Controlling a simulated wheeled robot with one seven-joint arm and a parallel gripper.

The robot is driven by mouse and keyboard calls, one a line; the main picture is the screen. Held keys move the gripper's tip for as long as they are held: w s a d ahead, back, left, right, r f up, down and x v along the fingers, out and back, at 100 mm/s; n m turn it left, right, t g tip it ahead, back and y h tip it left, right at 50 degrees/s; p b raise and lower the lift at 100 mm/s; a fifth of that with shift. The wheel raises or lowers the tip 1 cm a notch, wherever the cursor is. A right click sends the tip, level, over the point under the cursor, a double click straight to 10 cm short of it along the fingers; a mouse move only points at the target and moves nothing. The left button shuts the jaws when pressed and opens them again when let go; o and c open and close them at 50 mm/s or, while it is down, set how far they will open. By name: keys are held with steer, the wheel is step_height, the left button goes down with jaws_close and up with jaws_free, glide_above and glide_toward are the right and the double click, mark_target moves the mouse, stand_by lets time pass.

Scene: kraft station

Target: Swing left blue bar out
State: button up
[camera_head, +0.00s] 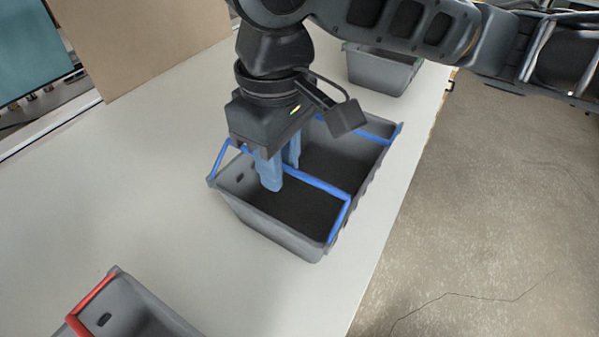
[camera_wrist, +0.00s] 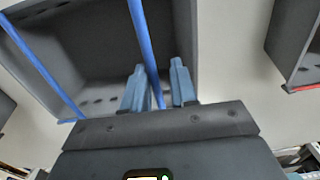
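A grey bin (camera_head: 262,222) stands on the white table with two blue bars across its top. The near, left blue bar (camera_head: 322,187) spans the opening, with bent ends at both side walls. The far, right blue bar (camera_head: 372,136) lies near the bin's other end. My gripper (camera_head: 280,176) points down over the bin, its light blue fingers at the left bar. In the wrist view, the left bar (camera_wrist: 142,35) passes between the spread fingertips (camera_wrist: 158,68), closer to the left finger, with a gap to the right one. The right bar (camera_wrist: 38,65) also shows there.
A grey bin with a red bar (camera_head: 93,302) stands at the lower left. Another grey bin (camera_head: 378,75) stands behind, beneath my arm. A brown panel (camera_head: 140,40) rises at the back left. The table (camera_head: 150,190) is clear left of the blue-barred bin; its edge runs along the right.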

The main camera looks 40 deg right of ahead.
steer(key=shift+s+a+r+p, duration=0.25)
steer(key=shift+a+r+p, duration=0.2)
steer(key=shift+a, duration=0.4)
steer(key=shift+s+a+r, duration=0.1)
steer(key=shift+s+a, duration=0.1)
steer(key=shift+a, duration=0.35)
steer(key=shift+s+a+r, duration=0.1)
steer(key=shift+s+a, duration=0.05)
steer(key=shift+a, duration=0.5)
steer(key=shift+s+a, duration=0.2)
steer(key=shift+a, duration=0.35)
steer(key=shift+s+a, duration=0.15)
steer(key=shift+a, duration=0.4)
steer(key=shift+r, duration=0.1)
step_height(320, 180, up, 8)
steer(key=d, duration=0.1)
steer(key=shift+w, duration=0.15)
stand_by(0.8)
